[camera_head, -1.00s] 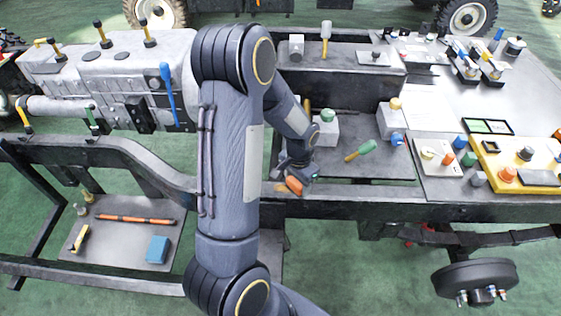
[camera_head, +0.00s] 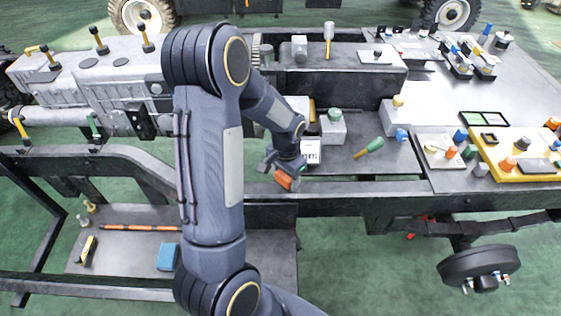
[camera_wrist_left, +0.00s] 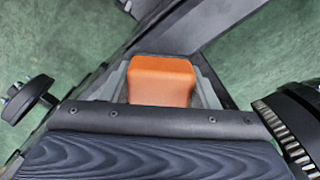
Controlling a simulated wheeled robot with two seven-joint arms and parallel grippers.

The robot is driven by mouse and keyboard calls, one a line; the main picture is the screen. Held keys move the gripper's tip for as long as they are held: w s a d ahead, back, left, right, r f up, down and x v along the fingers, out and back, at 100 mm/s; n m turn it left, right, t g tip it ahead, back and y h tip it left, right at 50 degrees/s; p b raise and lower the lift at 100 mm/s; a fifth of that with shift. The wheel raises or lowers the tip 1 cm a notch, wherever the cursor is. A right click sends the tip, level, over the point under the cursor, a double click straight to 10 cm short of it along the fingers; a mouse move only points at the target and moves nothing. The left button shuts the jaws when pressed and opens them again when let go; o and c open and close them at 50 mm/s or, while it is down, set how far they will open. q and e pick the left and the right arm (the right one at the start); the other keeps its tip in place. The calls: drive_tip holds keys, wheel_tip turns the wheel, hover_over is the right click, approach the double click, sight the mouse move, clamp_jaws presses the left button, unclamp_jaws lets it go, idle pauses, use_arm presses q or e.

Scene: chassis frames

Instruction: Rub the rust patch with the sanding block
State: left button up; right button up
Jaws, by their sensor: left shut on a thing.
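My left gripper (camera_head: 285,172) is shut on the orange sanding block (camera_head: 284,181). The block also shows between the fingers in the left wrist view (camera_wrist_left: 161,80). In the head view the block is at the dark chassis rail (camera_head: 340,196), over the place where an orange-brown rust patch showed earlier. The patch itself is hidden now behind the block and gripper. I cannot tell whether the block touches the rail. My right gripper is not in view.
Behind the rail are a grey box with a green knob (camera_head: 334,126), a white labelled box (camera_head: 311,153) and a green-handled tool (camera_head: 368,148). A grey engine block (camera_head: 125,85) stands at left. A lower shelf (camera_head: 130,243) holds a blue block (camera_head: 168,257).

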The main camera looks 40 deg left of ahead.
use_arm(q)
drive_tip(key=shift+d+r+p, duration=0.2)
drive_tip(key=shift+r+p, duration=0.1)
drive_tip(key=shift+r, duration=0.3)
drive_tip(key=shift+a+r+p, duration=0.15)
drive_tip(key=shift+r+p, duration=0.4)
drive_tip(key=shift+r, duration=0.2)
drive_tip(key=shift+r+p, duration=1.1)
drive_tip(key=shift+r, duration=0.4)
